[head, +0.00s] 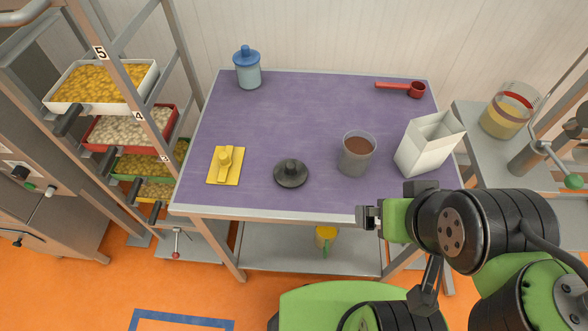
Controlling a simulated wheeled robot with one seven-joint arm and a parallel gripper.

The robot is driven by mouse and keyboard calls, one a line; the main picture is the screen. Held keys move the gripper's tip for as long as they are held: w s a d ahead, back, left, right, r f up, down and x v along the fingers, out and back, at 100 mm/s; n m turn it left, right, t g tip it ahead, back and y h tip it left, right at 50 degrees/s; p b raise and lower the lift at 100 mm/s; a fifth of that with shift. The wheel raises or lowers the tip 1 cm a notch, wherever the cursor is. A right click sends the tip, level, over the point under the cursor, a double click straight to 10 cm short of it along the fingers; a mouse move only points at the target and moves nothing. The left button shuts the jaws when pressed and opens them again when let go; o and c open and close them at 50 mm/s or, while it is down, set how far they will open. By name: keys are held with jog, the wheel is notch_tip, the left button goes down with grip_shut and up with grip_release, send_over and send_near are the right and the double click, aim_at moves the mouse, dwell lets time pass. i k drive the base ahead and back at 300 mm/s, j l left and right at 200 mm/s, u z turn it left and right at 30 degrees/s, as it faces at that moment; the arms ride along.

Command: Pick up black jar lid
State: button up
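The black jar lid (291,174) lies flat on the purple table (270,120), near its front edge, with its round knob facing up. My gripper (366,217) is at the table's front edge, to the right of the lid and nearer to me, apart from it. Its fingers are small and dark in this view, and I cannot tell whether they are open or shut. Nothing shows held in it.
A grey cup of brown contents (356,154) stands right of the lid, with a white open carton (430,145) beyond. A blue-lidded jar (247,68) and red scoop (402,89) are at the back. The table's middle is clear.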

aim_at(289, 173)
jog(key=j+u, duration=0.3)
jog(key=u, duration=0.2)
jog(key=i+j+u, duration=0.15)
jog(key=u, duration=0.35)
jog(key=i+j+u, duration=0.2)
jog(key=u, duration=0.3)
jog(key=j, duration=0.1)
